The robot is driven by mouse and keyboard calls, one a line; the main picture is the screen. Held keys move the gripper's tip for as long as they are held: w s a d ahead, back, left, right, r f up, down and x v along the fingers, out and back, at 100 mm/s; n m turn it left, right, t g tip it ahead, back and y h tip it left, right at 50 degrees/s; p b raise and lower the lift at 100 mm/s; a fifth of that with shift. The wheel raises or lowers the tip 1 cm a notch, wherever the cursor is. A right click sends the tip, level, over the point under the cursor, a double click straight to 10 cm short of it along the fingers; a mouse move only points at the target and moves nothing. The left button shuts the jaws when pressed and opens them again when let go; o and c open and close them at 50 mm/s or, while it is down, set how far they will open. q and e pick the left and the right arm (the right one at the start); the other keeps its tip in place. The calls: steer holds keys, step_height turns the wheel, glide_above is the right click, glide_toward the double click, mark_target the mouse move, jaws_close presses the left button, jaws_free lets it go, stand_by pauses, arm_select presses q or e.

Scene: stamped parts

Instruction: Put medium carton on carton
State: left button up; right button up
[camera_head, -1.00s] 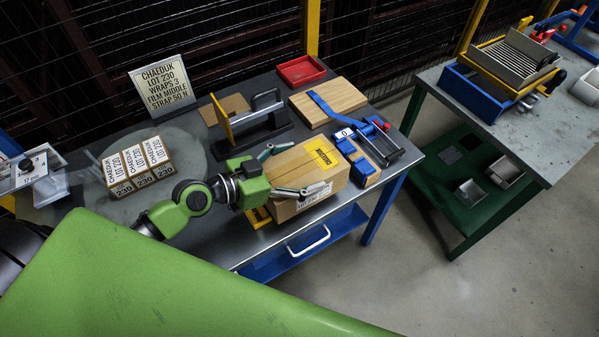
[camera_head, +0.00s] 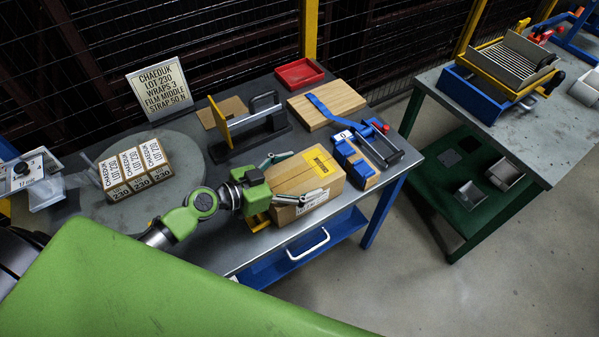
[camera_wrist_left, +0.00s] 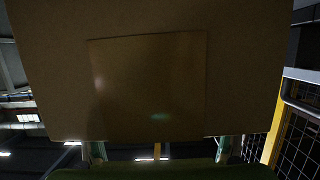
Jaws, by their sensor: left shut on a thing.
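A brown carton (camera_head: 303,177) with a yellow label on top and a white label on its near side is at the front of the grey table. My left gripper (camera_head: 291,179) is shut on it from the left, one finger along its far side and one at its near side. In the left wrist view a plain brown carton face (camera_wrist_left: 150,85) fills most of the picture, with finger parts just below it. What is under the carton is mostly hidden. Small cartons (camera_head: 137,168) marked 230 stand in a row at the left. My right gripper is not in view.
A round grey plate (camera_head: 187,150) lies under the small cartons. A clamp-like fixture (camera_head: 247,122), a wooden board (camera_head: 340,102), a red tray (camera_head: 299,73) and a blue strap tool (camera_head: 352,155) crowd the back and right. A sign (camera_head: 160,88) stands behind.

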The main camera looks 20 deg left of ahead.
arm_select(q)
steer(key=shift+w+r, duration=0.15)
steer(key=o, duration=2.1)
steer(key=shift+f, duration=0.2)
steer(key=shift+s, duration=0.2)
steer(key=shift+r, duration=0.1)
